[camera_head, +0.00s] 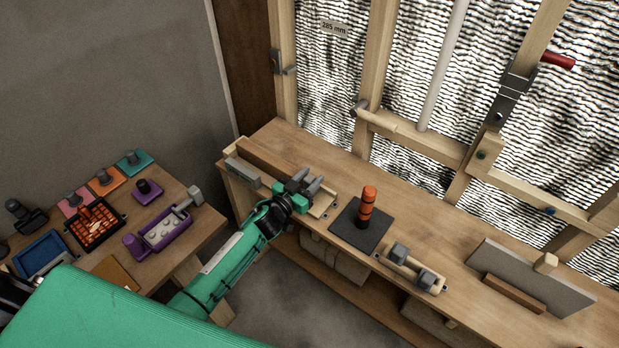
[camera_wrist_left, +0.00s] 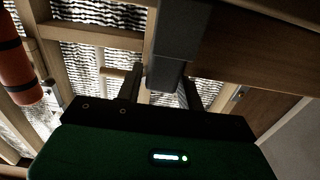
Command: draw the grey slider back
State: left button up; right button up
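My left gripper (camera_head: 308,181) is over the far left part of the workbench, above a small wooden base (camera_head: 322,207). Its two grey fingers stand apart. In the left wrist view, a grey block (camera_wrist_left: 166,74), which may be the slider, shows in line with the gap between the fingers (camera_wrist_left: 160,92). A thin gap shows beside the block, and I see no firm contact. In the head view the gripper hides most of what is on that base. My right gripper is not in view.
A dark plate (camera_head: 345,232) with an orange-banded post (camera_head: 367,203) stands right of the gripper. Further right is a wooden fixture with grey blocks (camera_head: 400,251), then a grey panel (camera_head: 525,280). A side table (camera_head: 205,221) holds coloured parts.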

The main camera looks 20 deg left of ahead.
pick_arm(q)
grip_shut()
jog(key=d, duration=0.2)
jog(key=s+d, duration=0.1)
jog(key=d, duration=0.1)
jog(key=s+d, duration=0.1)
jog(key=d, duration=0.1)
jog(key=shift+s, duration=0.1)
jog(key=shift+o, duration=2)
grip_release()
jog(key=shift+a, duration=0.1)
jog(key=b+v, duration=0.2)
jog(key=v, duration=1.1)
jog(key=shift+s, duration=0.4)
jog(key=shift+a, duration=0.1)
